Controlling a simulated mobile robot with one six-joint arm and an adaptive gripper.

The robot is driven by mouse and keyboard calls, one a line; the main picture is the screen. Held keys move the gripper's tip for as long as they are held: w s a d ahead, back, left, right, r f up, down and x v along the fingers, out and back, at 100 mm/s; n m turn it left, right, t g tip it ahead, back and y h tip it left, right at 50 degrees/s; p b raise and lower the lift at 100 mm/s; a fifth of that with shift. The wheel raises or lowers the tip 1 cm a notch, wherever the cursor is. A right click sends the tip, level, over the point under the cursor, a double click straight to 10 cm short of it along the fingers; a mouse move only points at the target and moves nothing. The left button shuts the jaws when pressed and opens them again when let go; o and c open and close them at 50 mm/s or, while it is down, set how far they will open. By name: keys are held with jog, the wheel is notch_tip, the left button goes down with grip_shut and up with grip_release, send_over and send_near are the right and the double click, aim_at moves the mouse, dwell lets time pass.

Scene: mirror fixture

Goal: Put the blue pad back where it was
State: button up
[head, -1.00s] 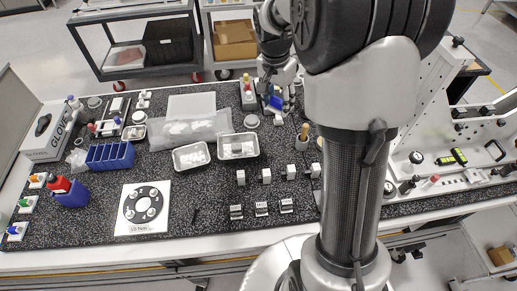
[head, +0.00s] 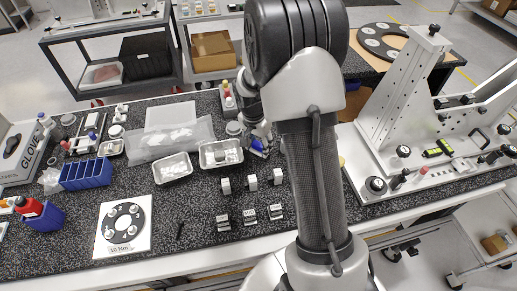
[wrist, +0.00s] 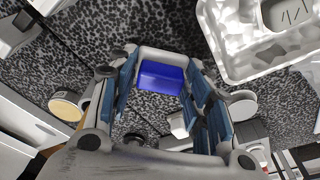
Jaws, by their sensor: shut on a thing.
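The blue pad (wrist: 162,76) is a small bright blue block between the fingers of my gripper (wrist: 163,92) in the wrist view. My gripper is shut on it. In the head view the pad (head: 258,145) shows as a small blue patch at my gripper (head: 262,138), just right of a metal tray with white parts (head: 220,154). My arm hides part of the bench behind and right of it. I cannot tell whether the pad touches the speckled bench top (head: 190,205).
A second metal tray (head: 173,168) lies to the left. Small grey-white blocks (head: 251,183) stand in rows in front. A stand with red and yellow-topped bottles (head: 228,97) is behind. A tall white fixture (head: 405,110) stands at right. Bare bench shows front left of the blocks.

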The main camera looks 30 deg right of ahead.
jog(key=shift+f, duration=1)
jog(key=shift+f+b, duration=0.25)
jog(key=shift+b, duration=0.1)
jog(key=o, duration=1)
jog(key=shift+r, duration=0.1)
jog(key=shift+r, duration=0.1)
